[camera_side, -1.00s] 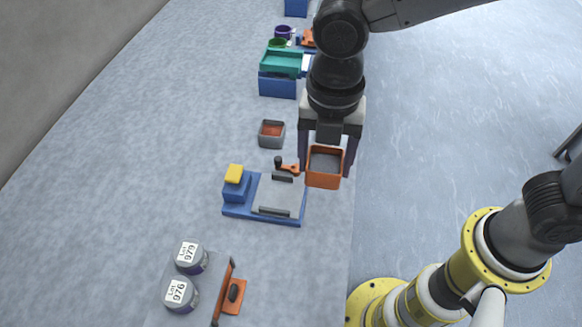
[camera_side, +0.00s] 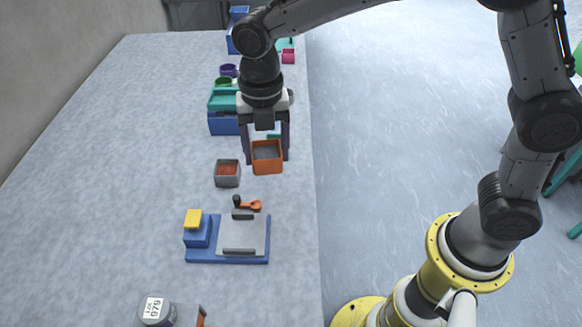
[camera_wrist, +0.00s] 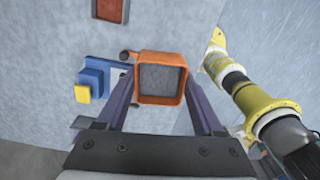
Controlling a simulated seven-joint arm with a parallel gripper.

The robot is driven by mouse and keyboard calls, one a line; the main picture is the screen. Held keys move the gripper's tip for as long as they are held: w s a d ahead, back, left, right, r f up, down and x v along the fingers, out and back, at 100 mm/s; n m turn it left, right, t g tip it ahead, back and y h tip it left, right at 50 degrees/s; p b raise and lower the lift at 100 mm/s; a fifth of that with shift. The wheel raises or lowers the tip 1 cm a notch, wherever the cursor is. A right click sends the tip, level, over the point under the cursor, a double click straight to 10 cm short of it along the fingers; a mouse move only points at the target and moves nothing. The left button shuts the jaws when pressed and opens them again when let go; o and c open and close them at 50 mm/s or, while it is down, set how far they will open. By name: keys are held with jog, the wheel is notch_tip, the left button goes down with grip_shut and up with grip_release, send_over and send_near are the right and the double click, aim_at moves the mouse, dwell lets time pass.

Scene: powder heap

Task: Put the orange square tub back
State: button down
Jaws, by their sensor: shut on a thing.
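The orange square tub (camera_side: 267,169) has an orange rim and a grey inside. My gripper (camera_side: 267,157) is shut on it, one finger on each side. In the side view the tub is near the table's right edge, to the right of a grey square tub (camera_side: 227,180) with orange-red contents. The wrist view shows the orange tub (camera_wrist: 161,99) between my two fingers, its inside grey with no heap visible. I cannot tell for sure how high it is above the table.
A blue base with a grey plate (camera_side: 245,237) and yellow block (camera_side: 193,218) stands nearer the camera. An orange scoop (camera_side: 250,204) lies behind it. A teal tray (camera_side: 222,101) on a blue block (camera_side: 223,125) stands behind my gripper. Table (camera_side: 130,140) is clear at left.

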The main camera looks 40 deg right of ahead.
jog(key=w+d+f+m, duration=0.1)
jog(key=w+d+f, duration=0.2)
jog(key=d, duration=0.1)
send_over(276, 179)
jog(key=shift+m, duration=0.3)
jog(key=shift+f, duration=3.6)
jog(key=shift+f, duration=0.55)
grip_release()
notch_tip(276, 179, up, 7)
